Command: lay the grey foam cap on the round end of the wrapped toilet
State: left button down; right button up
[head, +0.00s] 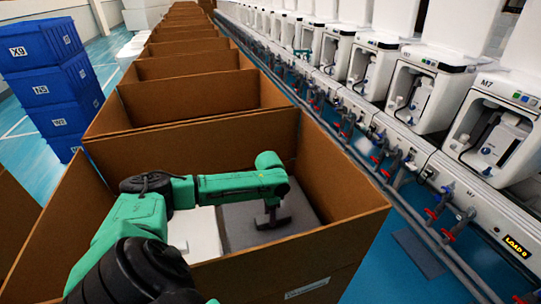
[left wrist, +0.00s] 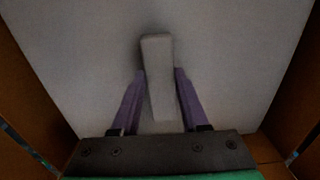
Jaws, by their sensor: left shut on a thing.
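The grey foam cap (head: 238,220) is inside the nearest open cardboard box, at its right side. It shows as a broad pale grey surface in the left wrist view (left wrist: 230,60), with a raised grip bar (left wrist: 157,60) in the middle. My left gripper (head: 272,217) points down into the box and is shut on this bar, one finger on each side. The white wrapped toilet (head: 197,236) shows left of the cap, partly behind my green arm. The cap hides whatever lies under it, so I cannot tell whether it touches the toilet. My right gripper is out of view.
The box walls (head: 335,240) rise close around the cap and gripper. More open boxes (head: 190,95) run behind in a row. Stacked blue crates (head: 52,80) stand at left. A test line of white toilet units (head: 420,85) with pipes and valves runs along the right.

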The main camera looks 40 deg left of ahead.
pick_arm(q)
jog(key=shift+c, duration=1.7)
grip_release()
notch_tip(320, 180, up, 14)
jog(key=p, duration=0.1)
jog(key=shift+r, duration=0.2)
jog(key=shift+r, duration=0.15)
